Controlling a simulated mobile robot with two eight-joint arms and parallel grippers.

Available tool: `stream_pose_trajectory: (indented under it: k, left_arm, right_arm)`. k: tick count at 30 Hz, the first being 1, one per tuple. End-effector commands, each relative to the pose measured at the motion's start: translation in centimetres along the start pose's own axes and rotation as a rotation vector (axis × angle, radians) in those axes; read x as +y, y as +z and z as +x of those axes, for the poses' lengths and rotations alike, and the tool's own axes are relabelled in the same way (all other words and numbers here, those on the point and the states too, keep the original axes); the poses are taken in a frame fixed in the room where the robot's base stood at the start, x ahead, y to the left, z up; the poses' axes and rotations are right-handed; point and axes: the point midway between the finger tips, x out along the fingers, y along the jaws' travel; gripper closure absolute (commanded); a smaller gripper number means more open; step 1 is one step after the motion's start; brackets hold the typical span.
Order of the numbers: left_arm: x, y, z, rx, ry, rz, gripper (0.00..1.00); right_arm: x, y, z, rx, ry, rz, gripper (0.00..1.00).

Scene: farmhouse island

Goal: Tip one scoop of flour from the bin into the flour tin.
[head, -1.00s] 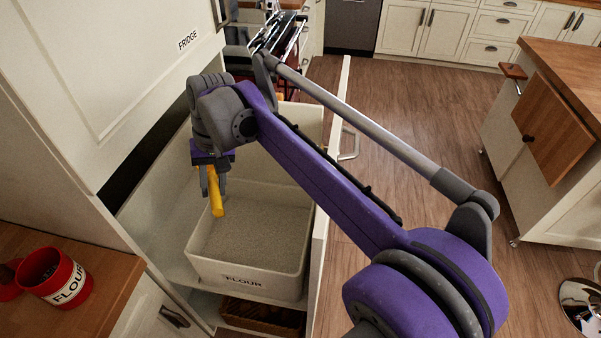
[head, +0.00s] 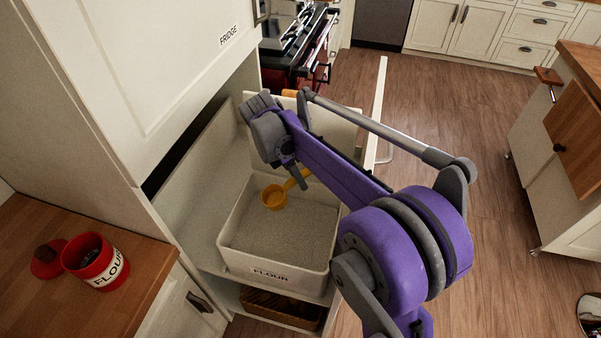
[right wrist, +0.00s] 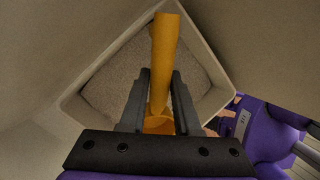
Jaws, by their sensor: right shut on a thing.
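The flour bin (head: 275,264) is a cream open box labelled FLOUR, with pale flour (head: 285,228) inside. My right gripper (head: 301,182) is above the back of the bin and shut on the handle of a yellow scoop (head: 274,197). The scoop's bowl is over the flour; I cannot tell if it touches it or holds any. In the right wrist view the yellow handle (right wrist: 165,55) stands between the fingers (right wrist: 158,100). The red flour tin (head: 110,272), labelled FLOUR, stands open on the wooden counter at left. My left gripper is not in view.
A red lid with a dark knob (head: 47,260) lies beside the tin on the counter (head: 60,310). The bin sits in a pulled-out drawer, whose tall front (head: 376,105) is at right. A fridge panel (head: 130,70) rises at left. A brown basket (head: 280,308) is below.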

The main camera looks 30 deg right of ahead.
Motion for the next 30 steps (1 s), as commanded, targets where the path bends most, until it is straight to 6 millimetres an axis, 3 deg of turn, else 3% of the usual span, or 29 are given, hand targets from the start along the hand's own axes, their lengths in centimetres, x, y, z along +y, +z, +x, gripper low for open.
stream_pose_trajectory:
  k: [3, 9, 23, 30]
  left_arm:
    - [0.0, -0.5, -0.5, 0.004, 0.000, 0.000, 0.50]
    - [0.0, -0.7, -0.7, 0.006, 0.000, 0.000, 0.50]
    - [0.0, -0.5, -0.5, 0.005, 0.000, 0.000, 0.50]
    - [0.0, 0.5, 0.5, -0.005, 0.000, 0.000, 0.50]
  right_arm:
    - [0.2, 0.4, 0.2, -0.064, 0.061, -0.172, 1.00]
    - [0.4, 0.7, 0.5, -0.115, 0.111, -0.313, 1.00]
    - [0.5, 0.8, 0.7, -0.121, 0.114, -0.329, 1.00]
    - [0.3, -0.3, 1.3, -0.199, 0.127, -0.312, 1.00]
